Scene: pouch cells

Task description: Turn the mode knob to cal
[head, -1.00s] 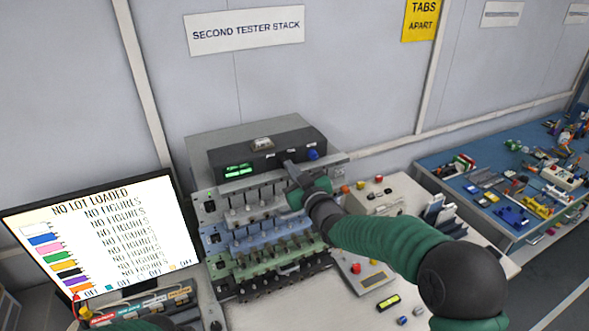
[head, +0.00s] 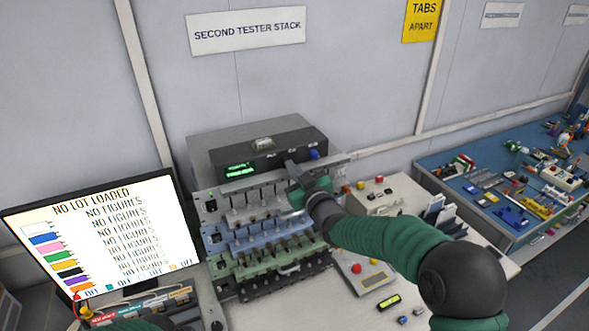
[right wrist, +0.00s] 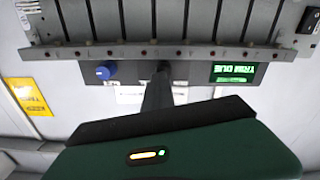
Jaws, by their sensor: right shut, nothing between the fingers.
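The tester (head: 265,152) is a dark box on top of the stack, with a lit green display (head: 240,169) and a blue knob (head: 314,154) at the right of its front. In the right wrist view the tester front appears upside down, with the blue knob (right wrist: 105,71) left of the fingers and the green display (right wrist: 235,72) to their right. My right gripper (head: 290,164) is shut and empty in front of the tester, between display and knob; its fingers (right wrist: 162,68) show apart from the knob. The knob's pointer and mode markings are too small to read. My left gripper is out of view.
Below the tester are tiers of grey, blue and green channels (head: 262,238). A monitor (head: 100,235) stands at left. A beige box (head: 375,196) with buttons stands right of the stack. A blue bench (head: 455,165) with many small parts is farther right.

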